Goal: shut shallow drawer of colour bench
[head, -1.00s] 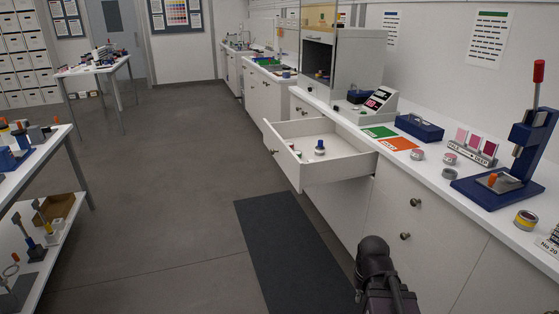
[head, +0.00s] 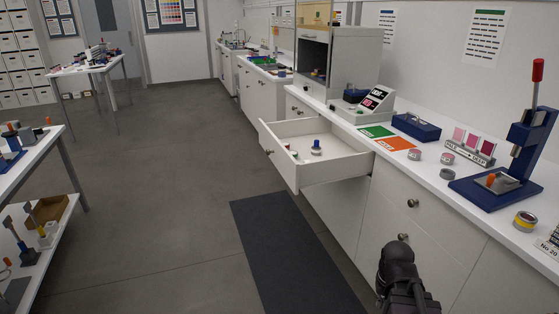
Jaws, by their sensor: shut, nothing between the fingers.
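The shallow drawer (head: 335,170) of the white colour bench (head: 420,182) is pulled well out over the floor in the head view. Its front panel with a dark knob (head: 268,152) faces left. A blue and white item (head: 316,147) stands inside, with small red and green items near the front panel. A dark part of my arm shows at the bottom right, apart from the drawer. My gripper is not in view.
A dark mat (head: 290,250) lies on the floor below the drawer. Shut cupboard doors with knobs (head: 412,203) are nearer me. The bench top holds a blue press (head: 510,165), cards and small tins. Open floor lies left of the drawer.

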